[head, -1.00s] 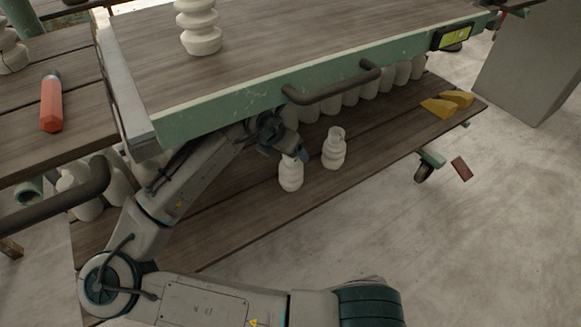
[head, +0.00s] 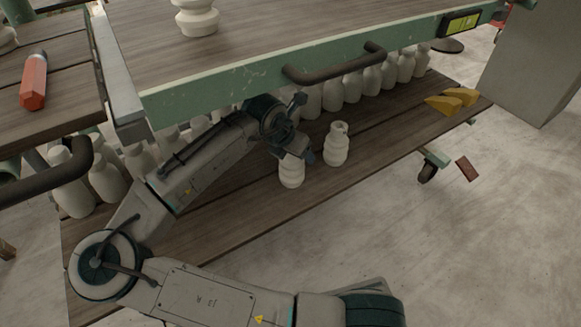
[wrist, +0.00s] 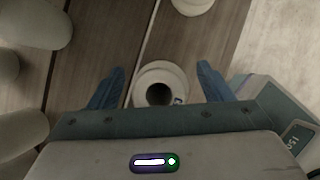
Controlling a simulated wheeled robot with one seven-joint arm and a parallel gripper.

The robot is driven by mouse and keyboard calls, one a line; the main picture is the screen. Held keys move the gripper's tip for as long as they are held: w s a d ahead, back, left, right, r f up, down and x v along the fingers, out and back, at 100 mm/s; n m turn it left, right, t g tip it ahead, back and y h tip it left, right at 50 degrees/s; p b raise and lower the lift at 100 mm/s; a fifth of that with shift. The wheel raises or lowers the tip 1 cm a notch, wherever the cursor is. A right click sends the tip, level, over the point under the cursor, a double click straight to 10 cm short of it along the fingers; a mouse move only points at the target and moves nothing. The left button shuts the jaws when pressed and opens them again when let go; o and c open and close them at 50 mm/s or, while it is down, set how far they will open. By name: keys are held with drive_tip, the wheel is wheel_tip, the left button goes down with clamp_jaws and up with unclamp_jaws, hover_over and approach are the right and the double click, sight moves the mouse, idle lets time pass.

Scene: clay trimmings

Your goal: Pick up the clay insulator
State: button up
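Two pale clay insulators stand upright near the front edge of the lower wooden shelf. My gripper (head: 297,154) is at the top of the left insulator (head: 291,174). In the wrist view, my gripper (wrist: 160,84) has its two blue fingers spread on either side of this insulator's round rim and dark hole (wrist: 160,88). Gaps show between the rim and both fingers. The other insulator (head: 336,146) stands just to the right, and partly shows at the top of the wrist view (wrist: 192,4). My gripper's far side is hidden in the head view.
The cart's green upper edge (head: 230,90) and dark handle (head: 335,70) hang over my arm. Several pale insulators (head: 350,88) line the shelf behind. Yellow wedges (head: 452,101) lie at the shelf's right end. The shelf's front strip is clear.

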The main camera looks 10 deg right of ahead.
clamp_jaws()
drive_tip(key=shift+r, duration=0.15)
drive_tip(key=shift+r+p, duration=0.85)
drive_tip(key=shift+r, duration=0.05)
wheel_tip(320, 180, up, 2)
drive_tip(key=shift+r+p, duration=0.1)
drive_tip(key=shift+p, duration=0.65)
drive_tip(key=s+d+b, duration=0.2)
drive_tip(key=s, duration=0.6)
drive_tip(key=s+d+b, duration=0.3)
drive_tip(key=s, duration=0.6)
drive_tip(key=shift+d+f, duration=0.25)
drive_tip(key=shift+f, duration=0.15)
